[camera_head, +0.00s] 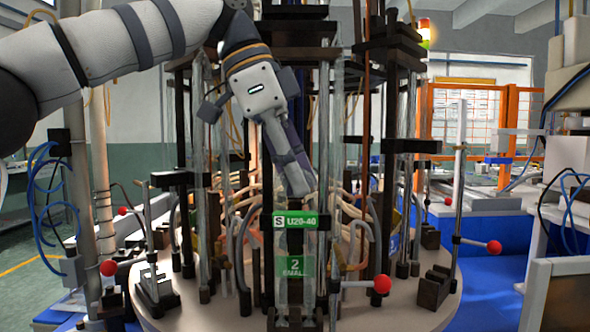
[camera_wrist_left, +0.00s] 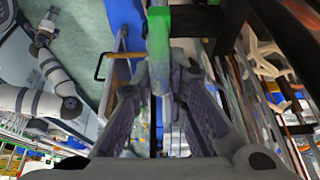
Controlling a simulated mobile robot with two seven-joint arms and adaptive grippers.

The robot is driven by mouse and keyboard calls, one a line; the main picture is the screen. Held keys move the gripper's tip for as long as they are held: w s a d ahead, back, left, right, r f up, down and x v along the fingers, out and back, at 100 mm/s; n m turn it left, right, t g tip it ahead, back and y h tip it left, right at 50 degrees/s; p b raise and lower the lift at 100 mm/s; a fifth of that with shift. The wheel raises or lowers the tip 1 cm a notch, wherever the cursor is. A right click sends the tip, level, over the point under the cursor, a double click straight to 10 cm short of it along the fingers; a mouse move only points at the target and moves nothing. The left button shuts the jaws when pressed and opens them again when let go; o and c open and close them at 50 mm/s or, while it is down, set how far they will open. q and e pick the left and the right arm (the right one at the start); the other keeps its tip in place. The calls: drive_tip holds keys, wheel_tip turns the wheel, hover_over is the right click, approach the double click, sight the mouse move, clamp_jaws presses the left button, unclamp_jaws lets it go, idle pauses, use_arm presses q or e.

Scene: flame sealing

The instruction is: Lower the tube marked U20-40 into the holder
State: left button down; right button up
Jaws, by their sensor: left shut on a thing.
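My left gripper (camera_head: 303,186) comes down from above at the front of the round machine and is shut on the clear tube with the green U20-40 label (camera_head: 295,221). The tube is close to upright, and the label sits just below the fingertips. In the left wrist view, the fingers (camera_wrist_left: 173,88) close around the pale tube (camera_wrist_left: 160,66), with green at the top. The holder with the green "2 SMALL" sign (camera_head: 293,267) is directly below the label. The tube's lower end is hard to tell from the clear parts there, so I cannot tell whether it is seated. My right gripper is out of view.
Dark posts and other clear tubes (camera_head: 200,150) stand close on both sides. Red-knobbed levers (camera_head: 382,284) stick out left and right at the front. The round table's rim (camera_head: 400,318) has some bare room at the front right.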

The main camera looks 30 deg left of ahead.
use_arm(q)
drive_tip(key=shift+f, duration=1.05)
drive_tip(key=c, duration=1.5)
unclamp_jaws()
drive_tip(key=shift+r, duration=0.1)
drive_tip(key=shift+r, duration=2.15)
drive_tip(key=s+a, duration=0.2)
drive_tip(key=a, duration=0.1)
drive_tip(key=s+a, duration=0.2)
drive_tip(key=a, duration=0.2)
drive_tip(key=s+a+r, duration=0.1)
drive_tip(key=s+a, duration=0.1)
drive_tip(key=a, duration=0.1)
drive_tip(key=shift+s+a, duration=0.3)
drive_tip(key=shift+s, duration=0.1)
